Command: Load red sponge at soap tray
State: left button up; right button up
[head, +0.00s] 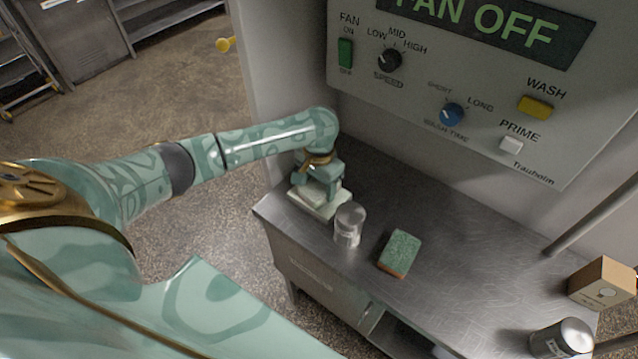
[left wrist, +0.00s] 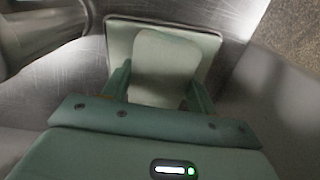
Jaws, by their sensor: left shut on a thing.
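My left gripper (head: 313,187) is at the counter's left end, shut on a pale block (head: 313,193). In the left wrist view the pale block (left wrist: 163,65) is between the fingers, directly over a pale square tray (left wrist: 118,38). The tray (head: 325,214) lies on the counter; I cannot tell whether the block touches it. A sponge (head: 402,250) with a green top and an orange-red side lies on the counter, to the right of the gripper and apart from it. My right gripper is not in view.
A metal shaker (head: 348,224) stands between tray and sponge on the steel counter (head: 450,240). A box (head: 602,284) and metal can (head: 562,338) are at the right. The control panel (head: 470,90) rises behind.

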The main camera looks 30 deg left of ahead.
aim_at(319, 186)
pick_arm(q)
jog(key=shift+s+f+p, duration=0.1)
jog(key=shift+f+p, duration=0.05)
jog(key=shift+p, duration=0.45)
dwell(1.7)
notch_tip(319, 186, up, 7)
jog(key=p, duration=0.9)
jog(key=shift+p, duration=0.4)
dwell(0.4)
